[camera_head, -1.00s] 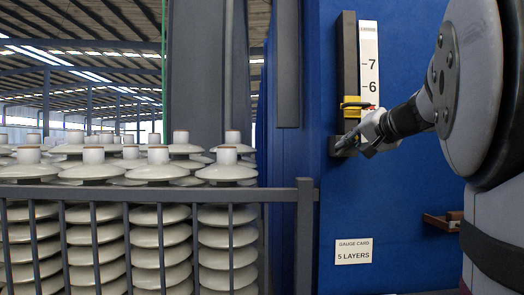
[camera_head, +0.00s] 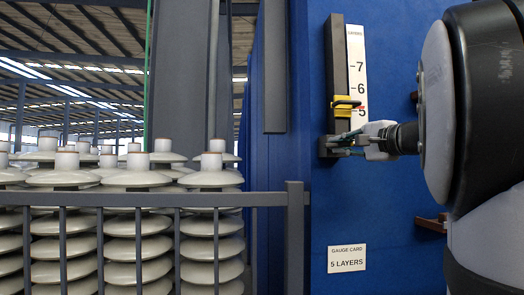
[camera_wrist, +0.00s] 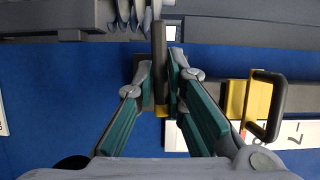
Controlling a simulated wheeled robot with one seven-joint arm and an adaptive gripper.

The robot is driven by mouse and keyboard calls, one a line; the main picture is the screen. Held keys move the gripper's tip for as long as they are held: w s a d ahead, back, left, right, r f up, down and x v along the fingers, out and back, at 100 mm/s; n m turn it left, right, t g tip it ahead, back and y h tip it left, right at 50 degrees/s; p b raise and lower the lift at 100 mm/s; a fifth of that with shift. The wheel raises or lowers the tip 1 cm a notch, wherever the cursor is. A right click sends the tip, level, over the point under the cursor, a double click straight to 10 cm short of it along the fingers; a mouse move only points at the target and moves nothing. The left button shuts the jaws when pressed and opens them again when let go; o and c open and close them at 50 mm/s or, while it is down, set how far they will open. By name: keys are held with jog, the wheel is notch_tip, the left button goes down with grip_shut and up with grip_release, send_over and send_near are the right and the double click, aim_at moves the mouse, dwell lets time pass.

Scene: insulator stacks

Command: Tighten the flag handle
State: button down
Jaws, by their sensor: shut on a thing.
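My gripper (camera_wrist: 160,78) is shut on the flag handle (camera_wrist: 159,48), a dark upright bar between the fingers in the wrist view. In the head view my gripper (camera_head: 345,146) is at the foot of the dark rail (camera_head: 339,60), just below the yellow slider, and hides most of the handle. The yellow slider (camera_head: 343,103) sits on the rail beside the white scale (camera_head: 357,65), its red mark near the 5. In the wrist view the slider (camera_wrist: 234,100), with its black grip loop (camera_wrist: 262,108), is right of my fingers and apart from them.
A gauge card (camera_head: 346,258) reading "5 LAYERS" is on the blue panel (camera_head: 390,200). A grey railing (camera_head: 294,235) stands in front of several insulator stacks (camera_head: 138,220) on the left. A small brown ledge (camera_head: 431,224) sticks out at the right.

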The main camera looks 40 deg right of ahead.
dwell(0.3)
jog(key=c, duration=1.7)
grip_release()
jog(key=shift+s, duration=0.1)
jog(key=s, duration=0.4)
jog(key=s+a, duration=0.1)
jog(key=s, duration=0.2)
jog(key=s+a, duration=0.1)
jog(key=s, duration=0.3)
jog(key=shift+s+f, duration=0.1)
jog(key=shift+s, duration=0.25)
